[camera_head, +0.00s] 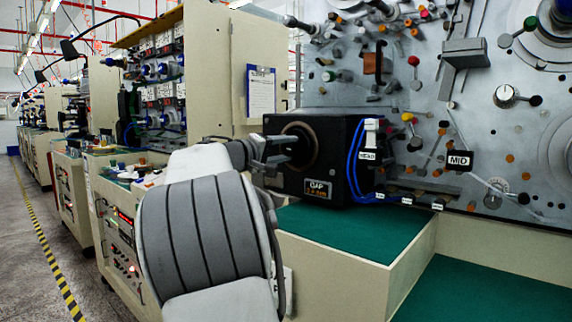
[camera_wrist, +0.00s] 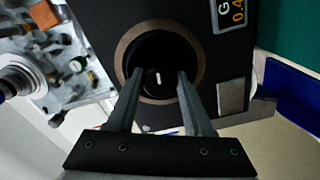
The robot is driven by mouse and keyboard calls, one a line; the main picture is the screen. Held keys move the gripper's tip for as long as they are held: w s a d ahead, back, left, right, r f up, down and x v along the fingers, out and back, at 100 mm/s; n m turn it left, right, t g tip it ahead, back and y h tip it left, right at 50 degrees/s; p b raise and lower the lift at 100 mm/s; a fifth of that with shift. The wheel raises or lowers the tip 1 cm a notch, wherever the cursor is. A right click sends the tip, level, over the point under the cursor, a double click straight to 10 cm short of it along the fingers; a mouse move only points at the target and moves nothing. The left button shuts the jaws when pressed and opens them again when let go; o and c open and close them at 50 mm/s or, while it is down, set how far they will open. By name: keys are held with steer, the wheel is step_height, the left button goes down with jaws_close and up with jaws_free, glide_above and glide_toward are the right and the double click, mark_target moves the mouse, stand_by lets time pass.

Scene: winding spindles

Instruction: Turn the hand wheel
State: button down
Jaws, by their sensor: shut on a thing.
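The hand wheel (camera_wrist: 158,90) is a dark round knob with a short white mark, set inside a bronze ring on a black box (camera_head: 338,135). In the head view the hand wheel (camera_head: 303,146) faces left toward my arm. My gripper (camera_head: 290,149) reaches it from the left. In the wrist view my gripper (camera_wrist: 160,74) has one finger on each side of the wheel, shut on it. The white mark stands nearly upright between the fingertips. The fingers hide parts of the wheel's rim and ring.
The box stands on a green-topped bench (camera_head: 335,228). Blue cables (camera_head: 352,160) run down its right side. Behind is a metal panel (camera_head: 480,110) with many spindles and knobs. A beige cabinet with a clipboard (camera_head: 261,92) stands behind my gripper.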

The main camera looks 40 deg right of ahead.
steer(key=shift+m+b, duration=0.5)
steer(key=shift+c, duration=1.5)
jaws_free()
steer(key=shift+a, duration=0.15)
steer(key=s+a+p, duration=0.1)
steer(key=a, duration=1.6)
steer(key=shift+s+p, duration=0.25)
steer(key=shift+p, duration=0.15)
